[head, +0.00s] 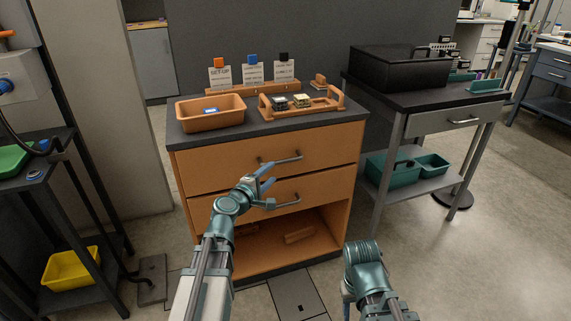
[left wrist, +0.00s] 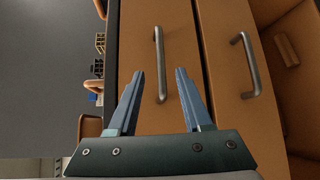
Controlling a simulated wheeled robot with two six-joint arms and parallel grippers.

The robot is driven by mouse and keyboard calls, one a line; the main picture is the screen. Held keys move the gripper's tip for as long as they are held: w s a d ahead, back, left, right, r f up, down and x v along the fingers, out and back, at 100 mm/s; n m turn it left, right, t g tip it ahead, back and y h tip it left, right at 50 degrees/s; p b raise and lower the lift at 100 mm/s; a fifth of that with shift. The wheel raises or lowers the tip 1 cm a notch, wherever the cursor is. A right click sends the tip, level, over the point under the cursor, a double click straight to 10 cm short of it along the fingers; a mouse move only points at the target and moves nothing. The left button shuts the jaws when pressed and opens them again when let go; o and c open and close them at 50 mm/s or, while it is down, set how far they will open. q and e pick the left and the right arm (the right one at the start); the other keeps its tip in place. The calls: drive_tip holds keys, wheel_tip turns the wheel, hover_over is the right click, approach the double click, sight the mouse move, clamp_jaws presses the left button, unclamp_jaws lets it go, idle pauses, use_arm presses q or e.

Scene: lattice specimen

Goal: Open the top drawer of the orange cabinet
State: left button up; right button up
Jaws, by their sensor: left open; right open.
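The orange cabinet (head: 180,190) stands in the middle of the head view. Its top drawer (head: 225,166) looks shut, with a grey bar handle (head: 286,159) across its front. The same handle (left wrist: 159,62) shows upright in the left wrist view. My left gripper (head: 268,175) is open in front of the drawers, just below the top handle in the head view. In the left wrist view its fingers (left wrist: 160,72) lie on either side of the top handle's line; contact is not visible. My right gripper (head: 346,288) is low at the front right, away from the cabinet, its fingers mostly hidden.
A lower drawer with its own handle (left wrist: 246,64) sits below, above an open shelf. On the cabinet top are an orange tray (head: 190,115) and a carrier rack (head: 335,103). A black side table (head: 400,96) stands right, a dark rack with a yellow bin (head: 70,270) left.

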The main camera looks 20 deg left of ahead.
sight(283, 162)
use_arm(q)
drive_tip(key=b+x, duration=0.1)
drive_tip(key=x, duration=1)
clamp_jaws()
idle(1.2)
